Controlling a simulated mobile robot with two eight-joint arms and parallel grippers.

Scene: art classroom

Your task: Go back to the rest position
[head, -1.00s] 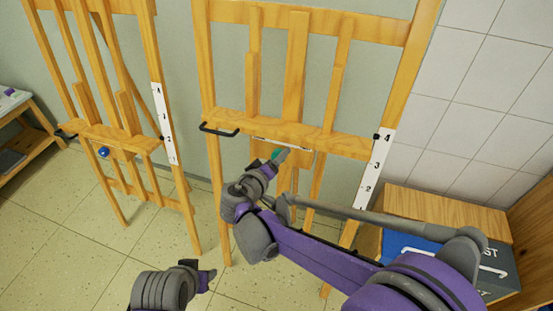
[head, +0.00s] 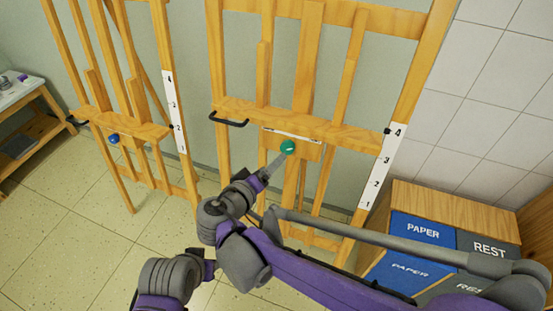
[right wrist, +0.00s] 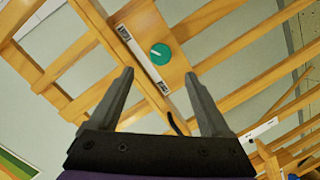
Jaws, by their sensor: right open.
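My right gripper (head: 270,168) is in front of the nearer wooden easel (head: 310,118), a little below its round green knob (head: 288,148). In the right wrist view the two fingers of this gripper (right wrist: 160,76) are spread wide with nothing between them. The green knob (right wrist: 160,54) shows beyond the fingertips, apart from them. My left gripper (head: 210,270) is at the bottom of the head view, and its fingers are too small and turned away to read.
A second easel (head: 120,130) with a blue knob (head: 114,139) stands to the left. Bins labelled PAPER (head: 424,229) and REST (head: 489,249) sit in a wooden cabinet at the right. A table (head: 30,95) stands at the far left. Tiled floor is clear between.

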